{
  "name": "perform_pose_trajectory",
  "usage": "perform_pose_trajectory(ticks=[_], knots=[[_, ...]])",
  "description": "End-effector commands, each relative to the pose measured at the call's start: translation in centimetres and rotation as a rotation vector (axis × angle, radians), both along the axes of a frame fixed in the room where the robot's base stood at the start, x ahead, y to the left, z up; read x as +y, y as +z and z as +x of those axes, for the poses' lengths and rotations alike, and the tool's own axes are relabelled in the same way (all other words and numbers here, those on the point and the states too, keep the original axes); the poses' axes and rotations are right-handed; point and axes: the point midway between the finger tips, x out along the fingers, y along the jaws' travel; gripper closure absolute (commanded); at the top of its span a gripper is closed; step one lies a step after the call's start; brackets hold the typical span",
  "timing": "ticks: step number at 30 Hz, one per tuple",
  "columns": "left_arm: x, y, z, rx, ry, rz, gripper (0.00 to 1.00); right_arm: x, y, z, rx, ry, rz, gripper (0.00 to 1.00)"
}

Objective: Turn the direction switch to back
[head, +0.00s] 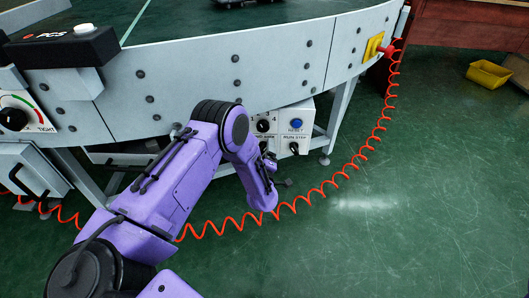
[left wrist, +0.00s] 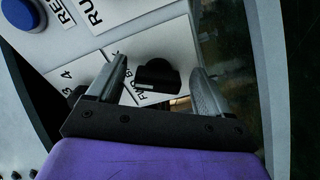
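The direction switch is a black knob (left wrist: 158,73) on a white label plate in the left wrist view. The plate's lettering, partly covered, seems to read FWD and BACK. My left gripper (left wrist: 160,68) is open, with one finger on each side of the knob and gaps showing between. Whether the fingertips reach past the knob's face is unclear. In the head view my left gripper (head: 271,161) is at the lower left of the control box (head: 279,133) and hides most of the switch. Which way the knob points is hard to tell. My right gripper is not in view.
The control box also has a blue RESET button (head: 296,124), a RUN/STEP knob (head: 293,147) and an upper knob (head: 262,125). The curved conveyor (head: 190,85) is above. A red coiled hose (head: 330,185) lies on the green floor. A yellow bin (head: 489,74) stands far right.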

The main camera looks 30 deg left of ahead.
Motion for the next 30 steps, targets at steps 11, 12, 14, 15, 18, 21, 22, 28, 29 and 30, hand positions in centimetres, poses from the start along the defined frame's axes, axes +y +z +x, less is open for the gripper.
perform_pose_trajectory(ticks=[11,12,14,15,18,21,22,28,29,30], knots=[[-0.9,0.3,-1.3,0.000,-0.003,-0.001,0.21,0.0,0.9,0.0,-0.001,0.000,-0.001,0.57],[-1.4,0.4,-2.0,0.002,-0.003,-0.001,0.21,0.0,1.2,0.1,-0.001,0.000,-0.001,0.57],[-2.2,0.4,-3.3,0.003,-0.004,-0.001,0.21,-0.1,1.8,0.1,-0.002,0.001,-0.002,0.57],[-2.8,0.4,-4.1,0.002,-0.006,0.000,0.21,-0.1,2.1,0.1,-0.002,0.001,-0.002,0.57],[-3.9,0.4,-6.2,0.002,-0.005,0.000,0.21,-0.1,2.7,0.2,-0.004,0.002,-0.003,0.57],[-4.9,0.3,-7.7,0.002,-0.004,0.000,0.21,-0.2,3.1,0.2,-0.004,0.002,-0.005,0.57],[-5.1,0.2,-8.1,0.001,-0.003,0.000,0.21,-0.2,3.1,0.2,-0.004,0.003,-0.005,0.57],[-5.5,0.1,-9.0,-0.001,-0.001,0.000,0.21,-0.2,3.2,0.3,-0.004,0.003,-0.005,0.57],[-5.5,0.1,-9.0,-0.002,0.000,0.000,0.21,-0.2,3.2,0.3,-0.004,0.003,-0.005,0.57],[-5.5,0.0,-9.0,-0.002,0.000,0.000,0.21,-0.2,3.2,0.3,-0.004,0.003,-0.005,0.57]])
